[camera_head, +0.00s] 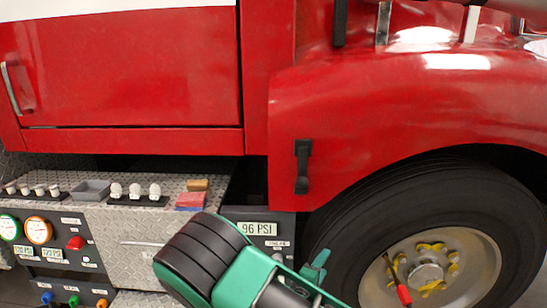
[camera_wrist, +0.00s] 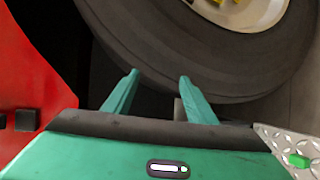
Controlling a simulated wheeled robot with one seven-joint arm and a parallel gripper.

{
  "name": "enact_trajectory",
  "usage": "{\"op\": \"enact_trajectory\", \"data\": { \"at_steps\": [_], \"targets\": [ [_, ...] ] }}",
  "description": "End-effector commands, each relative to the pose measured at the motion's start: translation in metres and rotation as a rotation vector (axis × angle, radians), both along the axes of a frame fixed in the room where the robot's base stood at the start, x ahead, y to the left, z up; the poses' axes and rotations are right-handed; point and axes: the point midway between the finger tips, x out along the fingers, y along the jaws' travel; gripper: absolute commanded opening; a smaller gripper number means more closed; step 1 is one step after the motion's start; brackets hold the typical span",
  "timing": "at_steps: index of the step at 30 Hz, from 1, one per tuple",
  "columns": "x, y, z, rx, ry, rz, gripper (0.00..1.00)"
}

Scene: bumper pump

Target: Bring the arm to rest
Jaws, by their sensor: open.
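My arm is green and black and reaches up from the bottom of the head view. My gripper (camera_head: 316,272) is in front of the gap between the panel with the 96 PSI display (camera_head: 257,228) and the tyre (camera_head: 335,240). In the wrist view my gripper (camera_wrist: 158,82) shows two green fingers spread apart with nothing between them. The tyre (camera_wrist: 220,65) fills the space beyond the fingertips. I cannot tell the exact distance from the fingertips to the tyre.
A red fire truck (camera_head: 140,70) fills the back. A diamond-plate step (camera_head: 150,222) holds a grey tray (camera_head: 91,190), white knobs and small coloured blocks. Gauges (camera_head: 38,230) are at left. A red-handled tool (camera_head: 403,293) is at the wheel hub (camera_head: 428,272). A black latch (camera_head: 302,166) is on the fender.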

Motion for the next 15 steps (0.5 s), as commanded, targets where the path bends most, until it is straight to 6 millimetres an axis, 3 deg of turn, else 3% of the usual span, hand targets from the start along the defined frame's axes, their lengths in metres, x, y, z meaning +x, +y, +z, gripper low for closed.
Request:
{"op": "enact_trajectory", "data": {
  "at_steps": [1, 6, 15],
  "targets": [
    [0.001, -0.024, 0.01, 0.045, 0.006, -0.081, 0.52],
    [-0.011, -0.093, 0.032, 0.178, 0.042, -0.323, 0.52],
    [-0.06, -0.191, 0.064, 0.422, 0.114, -0.703, 0.52]
  ]
}}
